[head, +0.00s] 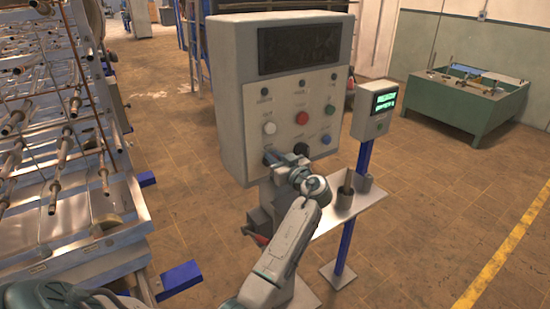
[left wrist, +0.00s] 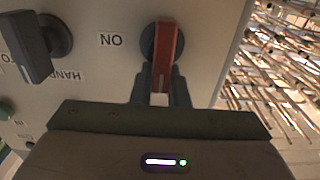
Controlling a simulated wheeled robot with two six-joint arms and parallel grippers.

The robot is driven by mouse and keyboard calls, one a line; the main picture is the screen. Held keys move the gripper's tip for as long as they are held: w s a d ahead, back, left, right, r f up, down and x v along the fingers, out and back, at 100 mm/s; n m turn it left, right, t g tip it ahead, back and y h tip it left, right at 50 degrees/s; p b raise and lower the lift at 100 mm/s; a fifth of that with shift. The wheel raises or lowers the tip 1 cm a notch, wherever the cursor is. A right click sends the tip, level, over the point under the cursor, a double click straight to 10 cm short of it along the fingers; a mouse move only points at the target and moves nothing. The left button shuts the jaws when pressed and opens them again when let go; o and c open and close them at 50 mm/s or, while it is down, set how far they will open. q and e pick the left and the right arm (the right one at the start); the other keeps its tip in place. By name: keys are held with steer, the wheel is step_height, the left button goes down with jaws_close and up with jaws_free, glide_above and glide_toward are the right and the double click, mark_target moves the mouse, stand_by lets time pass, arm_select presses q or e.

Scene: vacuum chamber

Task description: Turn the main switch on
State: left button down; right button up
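The main switch (left wrist: 167,50) is a red handle on a round dark base on the panel's light face. It stands upright in the left wrist view, with an upside-down "ON" label (left wrist: 111,40) to its left. My left gripper (left wrist: 161,82) has one finger on each side of the handle's lower end. The gap between the fingers is about the handle's width, and they appear closed on it. In the head view, my left gripper (head: 273,158) is at the lower left of the grey control box (head: 232,100) and hides the switch. My right gripper is not in view.
A black rotary knob (left wrist: 38,45) is beside the switch. Several buttons, including a red one (head: 302,118), are above it. A small shelf (head: 350,208) and a display box (head: 372,112) stand to the right. A metal rack (head: 70,200) fills the left side.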

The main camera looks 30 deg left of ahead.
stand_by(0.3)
arm_select(q)
steer(key=shift+w+d+f+m+b, duration=0.1)
steer(key=shift+w+f+m+b, duration=0.1)
steer(key=shift+m+b, duration=0.8)
steer(key=shift+w+m+b, duration=0.2)
steer(key=shift+m+b, duration=0.35)
steer(key=shift+m, duration=0.25)
steer(key=shift+w+d+f+m, duration=0.15)
steer(key=shift+w+f+m, duration=0.2)
steer(key=shift+m, duration=2.05)
steer(key=shift+w+d+f+m, duration=0.2)
steer(key=shift+f+m, duration=0.2)
steer(key=shift+m, duration=2)
steer(key=shift+w+d+f+m, duration=0.1)
steer(key=shift+w+f+m, duration=0.25)
steer(key=shift+m, duration=2.05)
steer(key=c, duration=1.4)
jaws_free()
steer(key=shift+f, duration=0.1)
